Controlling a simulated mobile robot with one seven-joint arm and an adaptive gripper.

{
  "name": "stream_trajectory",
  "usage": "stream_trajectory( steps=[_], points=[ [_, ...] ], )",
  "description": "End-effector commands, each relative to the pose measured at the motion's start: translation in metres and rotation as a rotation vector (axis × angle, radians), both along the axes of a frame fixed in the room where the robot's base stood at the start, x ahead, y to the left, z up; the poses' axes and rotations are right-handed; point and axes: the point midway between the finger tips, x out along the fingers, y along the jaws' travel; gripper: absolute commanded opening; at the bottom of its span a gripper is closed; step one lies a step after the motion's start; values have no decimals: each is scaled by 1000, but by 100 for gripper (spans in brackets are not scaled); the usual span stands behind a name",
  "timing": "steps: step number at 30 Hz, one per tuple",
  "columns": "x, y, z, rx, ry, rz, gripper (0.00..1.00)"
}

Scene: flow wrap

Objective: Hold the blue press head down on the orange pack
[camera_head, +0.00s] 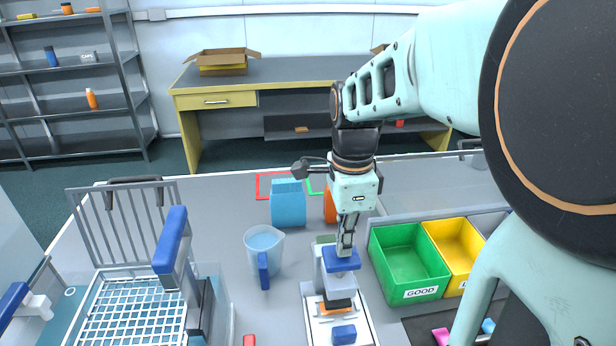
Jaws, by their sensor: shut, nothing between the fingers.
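The blue press head (341,263) is the cap on top of a small grey press (308,301) at the front centre. Below it are a grey block and a black block. A thin orange strip (324,311) shows under the black block and looks like the orange pack; most of it is hidden. My gripper (346,251) is shut and empty, pointing down, with its fingertips at the top of the blue press head. I cannot tell whether they touch it or hover just above.
A green bin (378,262) marked GOOD and a yellow bin (428,224) stand right of the press. A clear jug (262,240) with a blue handle stands left. A blue pack (288,207) and another orange item (329,208) stand behind. A wire-basket machine (130,310) is front left.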

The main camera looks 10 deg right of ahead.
Motion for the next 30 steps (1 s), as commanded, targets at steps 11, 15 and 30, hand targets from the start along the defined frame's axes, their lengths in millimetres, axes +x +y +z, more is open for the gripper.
stream_trajectory(
  steps=[11,15,30],
  points=[
    [0,0,-21,0,3,-2,0],
    [0,0,-30,0,0,-1,0],
    [-2,0,-32,-2,9,0,0]
  ],
)
